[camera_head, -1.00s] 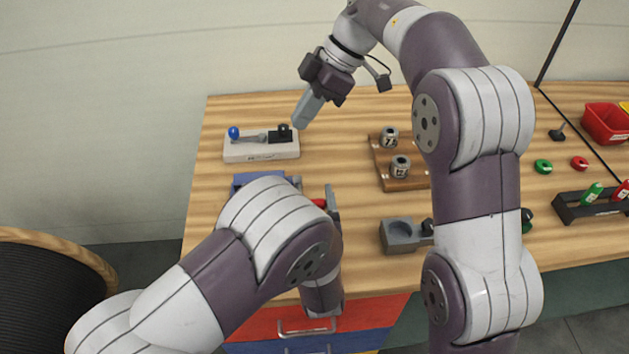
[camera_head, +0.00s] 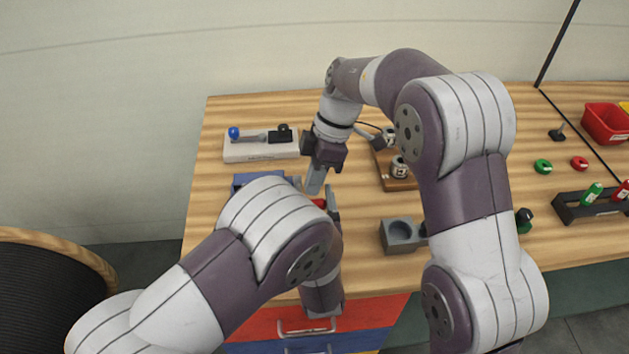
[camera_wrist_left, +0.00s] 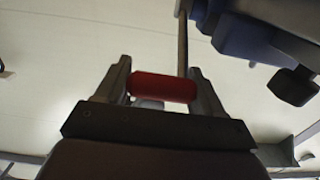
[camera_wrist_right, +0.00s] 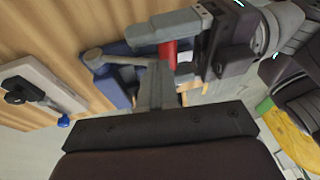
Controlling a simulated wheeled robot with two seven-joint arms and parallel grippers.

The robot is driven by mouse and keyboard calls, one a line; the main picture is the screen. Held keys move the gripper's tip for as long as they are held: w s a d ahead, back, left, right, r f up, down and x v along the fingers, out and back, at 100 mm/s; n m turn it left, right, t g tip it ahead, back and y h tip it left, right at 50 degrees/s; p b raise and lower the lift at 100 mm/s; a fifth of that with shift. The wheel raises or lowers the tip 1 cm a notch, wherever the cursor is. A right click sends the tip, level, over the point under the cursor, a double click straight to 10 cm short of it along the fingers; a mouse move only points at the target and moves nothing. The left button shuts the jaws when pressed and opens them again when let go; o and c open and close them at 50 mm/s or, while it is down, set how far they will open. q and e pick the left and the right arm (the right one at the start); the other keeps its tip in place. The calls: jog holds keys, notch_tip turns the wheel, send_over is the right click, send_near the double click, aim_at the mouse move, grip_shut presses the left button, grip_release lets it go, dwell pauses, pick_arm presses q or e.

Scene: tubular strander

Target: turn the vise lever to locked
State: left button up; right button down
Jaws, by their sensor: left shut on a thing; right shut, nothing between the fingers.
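The blue vise (camera_head: 245,180) sits at the table's front left, partly hidden behind my left arm; it also shows in the right wrist view (camera_wrist_right: 108,72). Its lever's red handle (camera_wrist_left: 162,88) lies between the fingers of my left gripper (camera_wrist_left: 158,80), which is shut on it. In the head view only a bit of the red handle (camera_head: 318,203) shows. My right gripper (camera_head: 315,185) is shut and empty, pointing down close beside the left gripper and red handle. Its closed fingers (camera_wrist_right: 155,82) show in the right wrist view; whether they touch anything I cannot tell.
A pale block (camera_head: 262,151) with a black clamp and blue knob stands behind the vise. A wooden stand (camera_head: 400,184) with metal pieces and a grey holder (camera_head: 400,237) are to the right. A black rack (camera_head: 580,210) and red bin (camera_head: 606,123) are far right.

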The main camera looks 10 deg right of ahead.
pick_arm(q)
jog(key=shift+r, duration=0.1)
pick_arm(e)
jog(key=shift+s+f, duration=0.15)
jog(key=shift+f, duration=0.05)
pick_arm(q)
jog(key=shift+d, duration=0.1)
pick_arm(e)
jog(key=shift+s+f+t, duration=0.5)
pick_arm(q)
jog(key=shift+s+r, duration=0.1)
jog(key=shift+r, duration=0.1)
pick_arm(e)
jog(key=shift+s+f, duration=0.25)
jog(key=shift+f, duration=0.05)
pick_arm(q)
jog(key=o, duration=1.4)
jog(key=shift+o, duration=0.2)
jog(key=shift+f, duration=0.1)
pick_arm(e)
jog(key=shift+r, duration=0.1)
